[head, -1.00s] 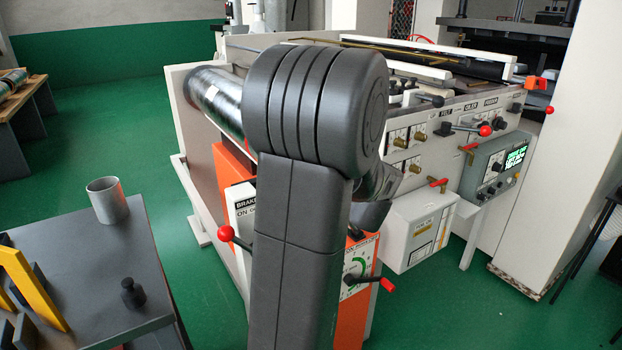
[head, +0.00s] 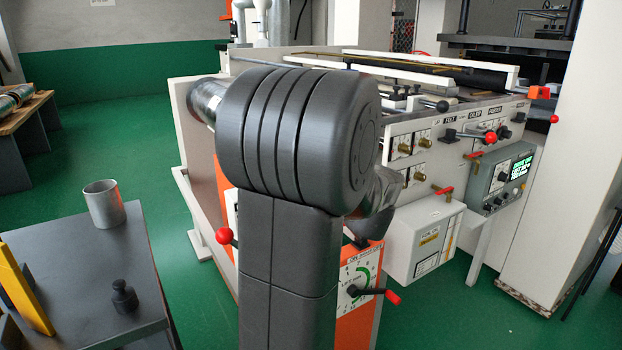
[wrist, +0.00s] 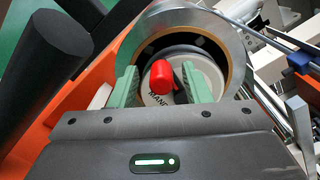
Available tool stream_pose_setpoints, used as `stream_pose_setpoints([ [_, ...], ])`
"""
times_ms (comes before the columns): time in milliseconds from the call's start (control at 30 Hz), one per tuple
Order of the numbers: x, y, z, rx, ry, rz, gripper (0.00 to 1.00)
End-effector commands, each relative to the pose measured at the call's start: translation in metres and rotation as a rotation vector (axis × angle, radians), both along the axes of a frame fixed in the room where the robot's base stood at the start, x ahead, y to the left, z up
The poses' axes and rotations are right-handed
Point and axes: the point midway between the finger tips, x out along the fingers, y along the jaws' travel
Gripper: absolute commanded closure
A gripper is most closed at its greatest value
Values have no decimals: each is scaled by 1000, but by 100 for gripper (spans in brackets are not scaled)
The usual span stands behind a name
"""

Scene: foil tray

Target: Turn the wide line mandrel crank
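In the wrist view a round pale disc (wrist: 184,96) lettered "MAND…" carries a red knob (wrist: 161,77); I take this as the mandrel crank. It sits inside a wide metal ring (wrist: 200,28) with a tan inner edge. My gripper (wrist: 162,80) has its two green fingers apart, one on each side of the red knob in the picture. Gaps show between knob and fingers; whether the knob lies at fingertip depth I cannot tell. In the head view my arm hides the gripper and this crank.
The machine has other red-tipped handles: one at the dial panel (head: 391,296), one at left (head: 224,236), one on the upper panel (head: 491,137). A grey table (head: 70,240) with a metal cup (head: 104,203) stands left. Green floor between is clear.

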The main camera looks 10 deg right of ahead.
Motion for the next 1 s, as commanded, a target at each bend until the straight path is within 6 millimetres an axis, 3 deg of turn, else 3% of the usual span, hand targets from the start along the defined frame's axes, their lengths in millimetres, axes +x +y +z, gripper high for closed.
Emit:
stream_pose_setpoints([
  [367, -9, -5, 2, -1, -3, -3, 57],
  [800, -89, -35, 2, 0, -3, -5, 57],
  [1000, -116, -44, 2, 0, -1, -3, 57],
])
